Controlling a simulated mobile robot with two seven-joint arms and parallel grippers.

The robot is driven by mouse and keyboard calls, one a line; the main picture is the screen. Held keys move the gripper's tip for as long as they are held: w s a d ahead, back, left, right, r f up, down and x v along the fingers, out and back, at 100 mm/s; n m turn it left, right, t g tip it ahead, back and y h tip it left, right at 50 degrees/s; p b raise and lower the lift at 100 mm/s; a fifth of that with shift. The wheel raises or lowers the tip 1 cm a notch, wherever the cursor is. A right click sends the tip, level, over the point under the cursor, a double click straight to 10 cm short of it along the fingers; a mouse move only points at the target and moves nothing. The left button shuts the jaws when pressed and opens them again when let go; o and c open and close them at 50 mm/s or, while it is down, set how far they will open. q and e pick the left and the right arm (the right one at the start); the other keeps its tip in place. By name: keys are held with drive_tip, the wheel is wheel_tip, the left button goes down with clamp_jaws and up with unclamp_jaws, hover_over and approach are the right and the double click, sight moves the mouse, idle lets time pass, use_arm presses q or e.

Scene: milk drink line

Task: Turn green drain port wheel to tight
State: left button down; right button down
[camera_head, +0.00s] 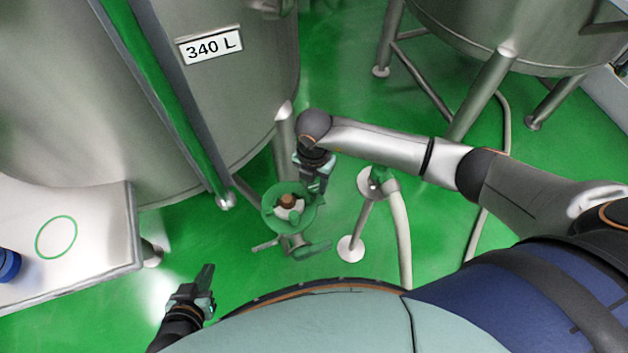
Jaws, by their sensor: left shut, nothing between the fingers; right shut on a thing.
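The green drain port wheel (271,214) sits low beside the large steel tank, with a brown hub and pale parts showing through its middle. My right gripper (318,190) reaches down from above and is shut on the wheel's upper right rim. The fingertips partly cover the rim there. My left gripper (207,273) is shut and empty, low in the picture, to the left of the wheel and apart from it. Below the wheel are pipe fittings with a green lever-like part (312,249).
A large tank with a "340 L" label (211,47) stands at the left. A white table (95,262) with a blue object (8,265) is at the lower left. A pale hose (400,235) runs down right of the wheel. Another tank (510,35) on legs stands upper right.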

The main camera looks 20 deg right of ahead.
sight(314, 186)
drive_tip(key=shift+c, duration=2.3)
unclamp_jaws()
drive_tip(key=shift+r, duration=0.15)
drive_tip(key=shift+r, duration=0.35)
wheel_tip(314, 186, up, 12)
drive_tip(key=p, duration=0.1)
drive_tip(key=shift+f, duration=0.2)
